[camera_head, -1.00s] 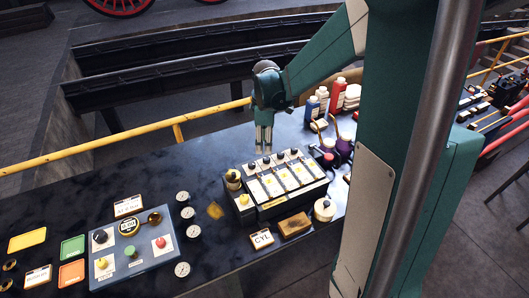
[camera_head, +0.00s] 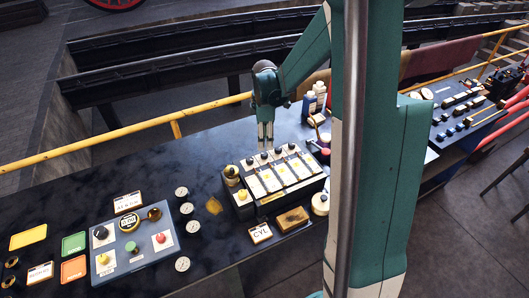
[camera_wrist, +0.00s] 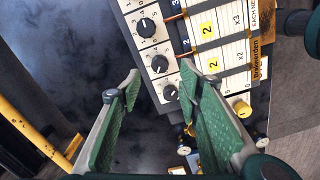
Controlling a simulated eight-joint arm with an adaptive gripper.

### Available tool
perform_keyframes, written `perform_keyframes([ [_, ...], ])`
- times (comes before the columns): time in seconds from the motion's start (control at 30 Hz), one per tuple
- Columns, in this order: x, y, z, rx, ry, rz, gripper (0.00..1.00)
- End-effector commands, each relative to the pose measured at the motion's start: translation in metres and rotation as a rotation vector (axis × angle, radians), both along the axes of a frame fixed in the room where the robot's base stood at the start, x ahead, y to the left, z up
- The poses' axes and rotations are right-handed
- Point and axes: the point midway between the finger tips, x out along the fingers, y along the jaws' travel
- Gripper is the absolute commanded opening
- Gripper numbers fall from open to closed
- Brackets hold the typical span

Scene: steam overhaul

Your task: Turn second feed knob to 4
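A dark feed box (camera_head: 275,207) on the bench carries a row of several black feed knobs along its far edge, with white and yellow cards in front. The second knob from the left (camera_head: 264,156) is just below my gripper (camera_head: 265,146). In the wrist view, that knob (camera_wrist: 159,64) shows on a white dial plate between the tips of my gripper (camera_wrist: 159,72). The green fingers are spread apart and hold nothing; they appear above the knob, though contact cannot be told. The first knob (camera_wrist: 170,93) and third knob (camera_wrist: 146,27) are on either side. The pointer's exact number is too small to read.
A yellow knob (camera_head: 243,195) and a brass-based knob (camera_head: 231,171) are at the box's left end. Bottles (camera_head: 315,98) stand behind right. A yellow rail (camera_head: 120,132) runs along the bench's far side. Gauges (camera_head: 184,208) and a control panel (camera_head: 135,247) lie left.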

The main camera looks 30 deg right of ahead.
Motion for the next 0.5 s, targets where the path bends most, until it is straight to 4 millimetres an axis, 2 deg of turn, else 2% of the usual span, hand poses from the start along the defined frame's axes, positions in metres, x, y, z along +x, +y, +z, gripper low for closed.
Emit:
perform_keyframes([
  [0.23,0.001,0.000,-0.012,0.000,0.000,0.000,0.35],
  [0.5,0.001,0.000,-0.039,0.000,0.000,0.000,0.35],
])
